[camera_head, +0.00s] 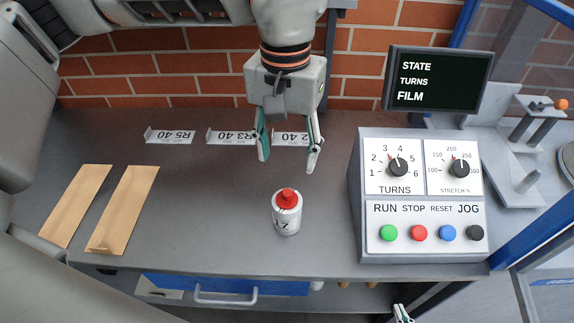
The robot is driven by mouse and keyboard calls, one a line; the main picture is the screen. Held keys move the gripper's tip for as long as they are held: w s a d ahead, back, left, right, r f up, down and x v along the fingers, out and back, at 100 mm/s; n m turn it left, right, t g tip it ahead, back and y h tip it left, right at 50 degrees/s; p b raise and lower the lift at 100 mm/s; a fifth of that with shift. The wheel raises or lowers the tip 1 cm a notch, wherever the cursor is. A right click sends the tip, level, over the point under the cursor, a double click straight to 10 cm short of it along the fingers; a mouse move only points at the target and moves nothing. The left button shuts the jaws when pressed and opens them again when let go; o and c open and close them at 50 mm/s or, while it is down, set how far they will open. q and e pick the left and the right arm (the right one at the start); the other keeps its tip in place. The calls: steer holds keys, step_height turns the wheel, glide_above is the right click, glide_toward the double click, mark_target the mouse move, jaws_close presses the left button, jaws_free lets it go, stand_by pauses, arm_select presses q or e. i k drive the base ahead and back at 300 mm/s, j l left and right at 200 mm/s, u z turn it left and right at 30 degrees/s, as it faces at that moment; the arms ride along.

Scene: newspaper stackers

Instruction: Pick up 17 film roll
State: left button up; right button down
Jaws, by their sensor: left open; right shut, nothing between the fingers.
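A white cylindrical roll with a red top (286,216), its label showing a 7, stands upright on the grey bench; I take it to be the 17 film roll. My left gripper (288,158) points down with its two fingers spread, empty, above and behind the roll. The fingers are apart from the roll. My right gripper (402,314) shows only as a small fingertip part at the bottom edge, in front of and below the bench, shut and away from the roll.
A control box (424,237) with dials and coloured buttons stands to the right of the roll, with a screen (436,80) behind it. Two tan boards (124,209) lie at the left. Labelled holders (231,138) line the back.

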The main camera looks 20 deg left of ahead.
mark_target(285, 221)
steer(key=k+l, duration=0.8)
steer(key=l, duration=0.15)
